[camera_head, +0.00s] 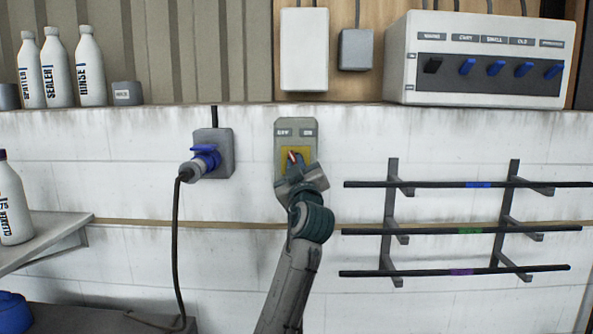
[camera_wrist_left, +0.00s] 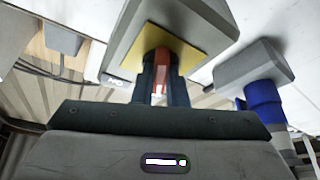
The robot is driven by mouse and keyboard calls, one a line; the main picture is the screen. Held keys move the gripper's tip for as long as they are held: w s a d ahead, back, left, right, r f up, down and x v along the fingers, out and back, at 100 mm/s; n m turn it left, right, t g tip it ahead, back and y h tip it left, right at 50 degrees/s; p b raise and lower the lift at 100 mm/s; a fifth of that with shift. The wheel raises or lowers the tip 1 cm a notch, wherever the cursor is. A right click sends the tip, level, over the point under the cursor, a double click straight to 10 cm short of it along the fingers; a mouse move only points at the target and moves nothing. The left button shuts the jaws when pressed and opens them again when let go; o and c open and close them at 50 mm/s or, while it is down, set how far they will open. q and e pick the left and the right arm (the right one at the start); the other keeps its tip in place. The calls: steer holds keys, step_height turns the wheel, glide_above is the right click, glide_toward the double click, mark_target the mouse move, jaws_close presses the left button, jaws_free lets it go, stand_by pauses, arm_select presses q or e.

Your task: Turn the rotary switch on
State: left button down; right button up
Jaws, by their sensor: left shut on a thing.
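The rotary switch is a grey box (camera_head: 283,138) on the white block wall, with a yellow plate (camera_head: 308,154) and a red handle (camera_head: 292,156). In the left wrist view the fingers (camera_wrist_left: 160,80) are shut on the red handle (camera_wrist_left: 160,62) in front of the yellow plate (camera_wrist_left: 180,45). In the head view the handle looks tilted up and left. My right gripper is not in view.
A blue plug (camera_head: 205,160) in a grey socket, with a hanging cable, is just left. A rack with several dark rods (camera_head: 430,231) is at the right. A panel of blue switches (camera_head: 490,68) and several white bottles (camera_head: 57,70) stand on the ledge above.

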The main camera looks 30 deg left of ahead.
arm_select(q)
steer(key=m+t+h+p, duration=0.1)
steer(key=m+h+p, duration=0.1)
steer(key=m, duration=0.3)
steer(key=m+t+h+p, duration=0.1)
steer(key=m+h+p, duration=0.1)
steer(key=m, duration=0.4)
steer(key=m+t+h+p, duration=0.2)
steer(key=m+h+p, duration=0.1)
steer(key=m, duration=0.2)
steer(key=shift+s+a+r+m, duration=0.15)
steer(key=shift+a+r+m, duration=0.1)
steer(key=shift+m, duration=0.15)
steer(key=shift+f+m+h+p, duration=0.15)
steer(key=shift+m+h+p, duration=0.85)
steer(key=shift+m+p, duration=0.4)
steer(key=c, duration=1.5)
jaws_free()
steer(key=shift+o, duration=0.2)
